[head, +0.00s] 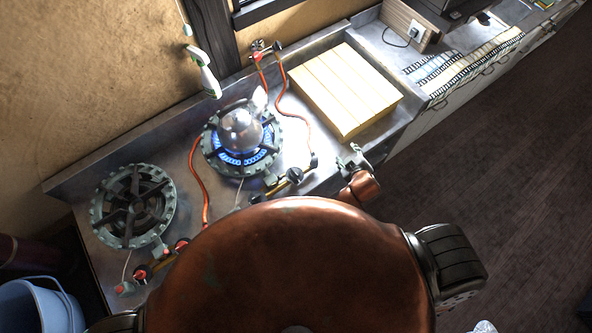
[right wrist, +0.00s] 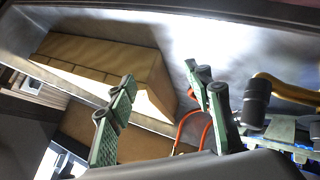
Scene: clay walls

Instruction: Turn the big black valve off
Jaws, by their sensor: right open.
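The black valve knob (head: 295,175) is on the pipe in front of the right burner (head: 212,150), whose ring shows blue flames. In the right wrist view, a black cylindrical knob (right wrist: 257,103) sits on a brass pipe at the right; it looks like the same valve. My right gripper (head: 350,157) is open and empty, to the right of the valve near the counter's front edge. In the right wrist view its two green fingers (right wrist: 160,78) are spread, with the knob outside them, beyond the right finger. My left gripper is not in view.
A silver kettle (head: 240,130) stands on the lit burner. An unlit burner (head: 133,205) is at the left, with red-knobbed valves (head: 143,272) in front. Red hoses (head: 197,185) cross the counter.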

